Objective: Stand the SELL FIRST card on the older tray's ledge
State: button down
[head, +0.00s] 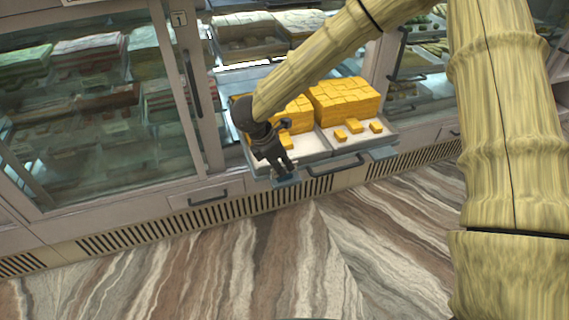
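Two pale trays stand side by side on a pulled-out shelf at the counter, the left tray (309,158) and the right tray (333,147). Each holds stacked orange sweets, with a few loose pieces in front. A grey ledge (345,168) runs along their front. I cannot tell whether this is the SELL FIRST card, and no lettering is readable. Which tray is older is not shown. My arm hides part of the left stack.
A closed glass case (90,110) with coloured sweets stands to the left. More sweets trays (245,45) sit behind, and further shelves (420,50) are to the right. A drawer handle (208,198) sticks out below. The striped floor (250,260) in front is clear.

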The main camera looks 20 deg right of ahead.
jog(key=c, duration=1.6)
grip_release()
jog(key=shift+o, duration=0.2)
jog(key=v, duration=1.2)
